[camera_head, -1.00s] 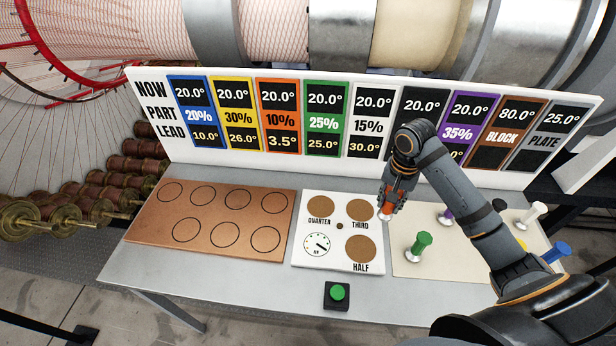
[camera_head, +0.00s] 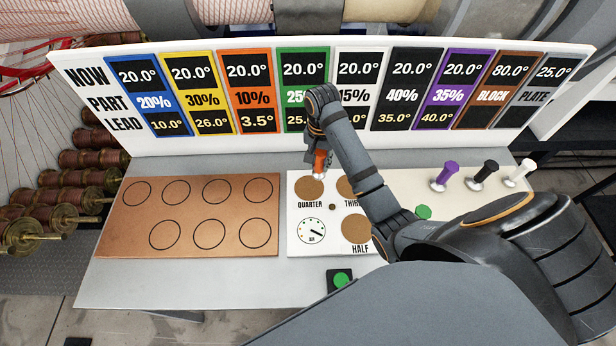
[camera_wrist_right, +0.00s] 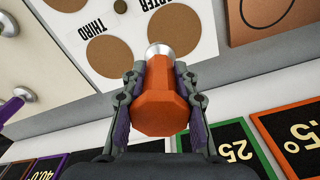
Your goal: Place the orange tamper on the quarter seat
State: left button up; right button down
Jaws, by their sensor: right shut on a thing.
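The orange tamper (camera_head: 320,162) is in my right gripper (camera_head: 318,158), held above the far edge of the white seat board (camera_head: 296,243). In the right wrist view the tamper (camera_wrist_right: 161,100) has an orange handle and a silver end, with the two fingers of the right gripper (camera_wrist_right: 160,95) shut on either side. The quarter seat (camera_head: 309,188) is a bare brown disc just in front of and below the tamper. In the wrist view the quarter seat (camera_wrist_right: 174,30) lies just beyond the silver end, partly covered by it. My left gripper is not in view.
The third seat is partly hidden by my right arm; the half seat (camera_head: 355,228) is bare. Purple (camera_head: 446,172), black (camera_head: 485,170) and white (camera_head: 521,172) tampers stand at right. A green one (camera_head: 423,212) is mostly hidden. The copper plate (camera_head: 187,222) has empty circles. A sign panel (camera_head: 210,148) stands behind.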

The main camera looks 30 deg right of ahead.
jog(key=f, duration=0.1)
jog(key=a, duration=0.1)
jog(key=f+b, duration=0.1)
jog(key=shift+w+a+f, duration=0.15)
jog(key=shift+w+f, duration=0.1)
jog(key=shift+f, duration=0.05)
jog(key=shift+w+a+f, duration=0.1)
jog(key=shift+a, duration=0.15)
jog(key=f, duration=0.3)
jog(key=shift+w+a+f+p, duration=0.2)
jog(key=shift+w+a+p, duration=0.05)
jog(key=shift+a+p, duration=0.15)
jog(key=shift+f, duration=0.25)
jog(key=c, duration=1.4)
grip_release()
jog(key=shift+d+f, duration=0.1)
jog(key=shift+f, duration=0.05)
jog(key=o, duration=0.4)
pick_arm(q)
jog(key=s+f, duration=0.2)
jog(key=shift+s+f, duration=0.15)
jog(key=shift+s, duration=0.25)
